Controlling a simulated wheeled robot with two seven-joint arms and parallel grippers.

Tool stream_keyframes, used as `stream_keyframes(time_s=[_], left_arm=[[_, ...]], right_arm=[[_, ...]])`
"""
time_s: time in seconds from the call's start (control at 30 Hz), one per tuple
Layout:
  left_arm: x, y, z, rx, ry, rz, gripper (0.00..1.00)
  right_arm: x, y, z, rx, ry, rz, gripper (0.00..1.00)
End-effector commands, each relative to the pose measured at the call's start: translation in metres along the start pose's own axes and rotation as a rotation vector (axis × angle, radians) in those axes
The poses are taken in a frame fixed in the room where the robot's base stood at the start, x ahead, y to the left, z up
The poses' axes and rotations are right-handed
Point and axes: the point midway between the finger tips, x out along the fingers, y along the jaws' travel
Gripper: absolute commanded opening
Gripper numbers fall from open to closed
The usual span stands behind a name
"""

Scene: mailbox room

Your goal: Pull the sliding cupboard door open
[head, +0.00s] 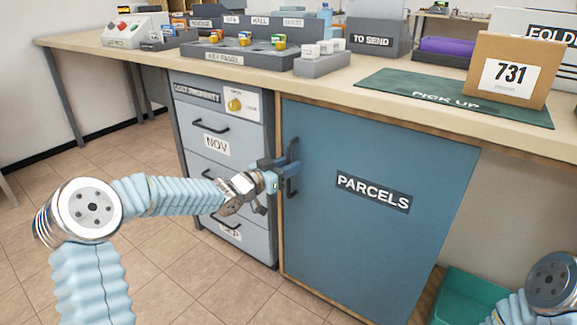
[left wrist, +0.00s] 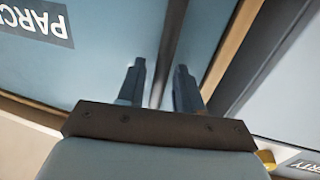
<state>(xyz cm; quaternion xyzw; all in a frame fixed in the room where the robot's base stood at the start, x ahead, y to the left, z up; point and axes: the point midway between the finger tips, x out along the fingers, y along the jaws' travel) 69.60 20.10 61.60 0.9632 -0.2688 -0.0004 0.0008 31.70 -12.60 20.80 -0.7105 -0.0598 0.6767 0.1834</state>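The blue sliding cupboard door (head: 360,250) labelled PARCELS is under the counter, and its left edge lies beside the light wooden frame strip. Its dark vertical bar handle (head: 292,180) is near that left edge. My left gripper (head: 277,175) is at the handle. In the left wrist view, its two fingers (left wrist: 158,88) are apart, one on each side of the dark handle bar (left wrist: 176,40), with gaps showing between fingers and bar. The door (left wrist: 100,65) fills the left of that view. My right gripper is out of view; only part of that arm shows at bottom right.
A grey drawer unit (head: 247,180) with dark handles stands just left of the door. A green crate (head: 470,290) is on the floor to the right. The counter (head: 345,82) above holds a box marked 731 (head: 511,72) on a green mat. Tiled floor in front is clear.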

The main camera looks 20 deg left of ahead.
Motion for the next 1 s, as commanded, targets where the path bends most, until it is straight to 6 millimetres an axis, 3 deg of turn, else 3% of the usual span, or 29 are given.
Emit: stream_keyframes(time_s=[0.27,0.5,1.0], left_arm=[[0.0015,0.0002,-0.0002,0.000,0.000,0.000,0.35],[0.0013,0.0001,-0.0001,0.000,0.000,0.000,0.00],[0.0030,0.0083,0.0023,0.002,0.001,0.003,0.00]], right_arm=[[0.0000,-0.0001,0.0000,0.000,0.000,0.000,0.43],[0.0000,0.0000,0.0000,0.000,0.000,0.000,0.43],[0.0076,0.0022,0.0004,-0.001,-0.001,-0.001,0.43]])
